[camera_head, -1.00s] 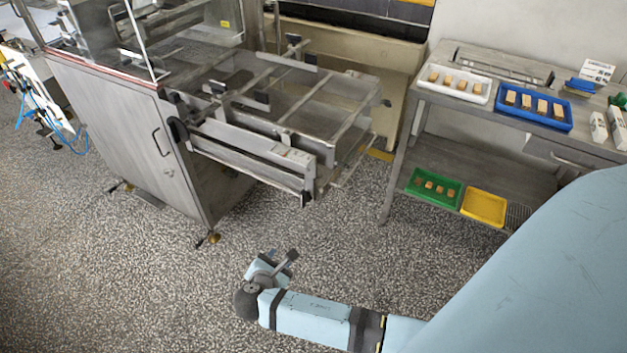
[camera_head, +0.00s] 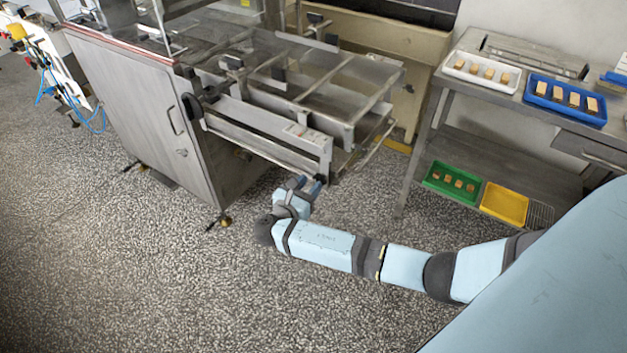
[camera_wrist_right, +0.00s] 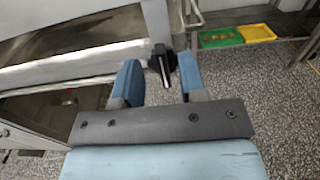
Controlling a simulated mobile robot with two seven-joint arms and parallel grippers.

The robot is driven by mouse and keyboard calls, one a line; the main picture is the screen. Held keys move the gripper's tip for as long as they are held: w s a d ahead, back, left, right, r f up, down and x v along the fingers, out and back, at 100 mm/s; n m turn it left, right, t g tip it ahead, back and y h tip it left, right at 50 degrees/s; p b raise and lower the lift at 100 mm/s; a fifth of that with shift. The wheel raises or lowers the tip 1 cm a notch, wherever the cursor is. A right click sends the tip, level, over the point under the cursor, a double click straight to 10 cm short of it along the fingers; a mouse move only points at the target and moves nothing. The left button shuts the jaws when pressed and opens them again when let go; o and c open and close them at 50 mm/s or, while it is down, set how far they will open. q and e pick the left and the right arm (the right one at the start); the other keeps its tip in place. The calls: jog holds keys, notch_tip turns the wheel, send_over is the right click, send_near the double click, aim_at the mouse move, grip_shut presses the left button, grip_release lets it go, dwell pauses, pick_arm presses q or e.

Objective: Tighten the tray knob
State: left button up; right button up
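The tray knob (camera_wrist_right: 162,64) is black and sits at the corner of the steel tray frame (camera_head: 262,128) on the machine. In the right wrist view it shows between the two blue fingertips of my right gripper (camera_wrist_right: 160,76). The fingers are apart, with a gap on the left of the knob and a narrower one on the right. I cannot tell whether the knob is fully between the fingers or just beyond them. In the head view my right gripper (camera_head: 308,186) is at the frame's lower front corner and largely hides the knob. My left gripper is not in view.
A steel table (camera_head: 440,82) at the right holds a white tray (camera_head: 456,75) and a blue tray (camera_head: 531,98) of small pieces. A green tray (camera_head: 429,186) and yellow tray (camera_head: 503,203) are on its lower shelf. The speckled floor (camera_head: 150,290) in front is clear.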

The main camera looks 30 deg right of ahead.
jog(key=shift+x, duration=1.05)
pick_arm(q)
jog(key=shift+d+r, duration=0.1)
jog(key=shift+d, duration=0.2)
pick_arm(e)
jog(key=shift+w+d, duration=0.1)
jog(key=shift+d, duration=0.15)
grip_shut()
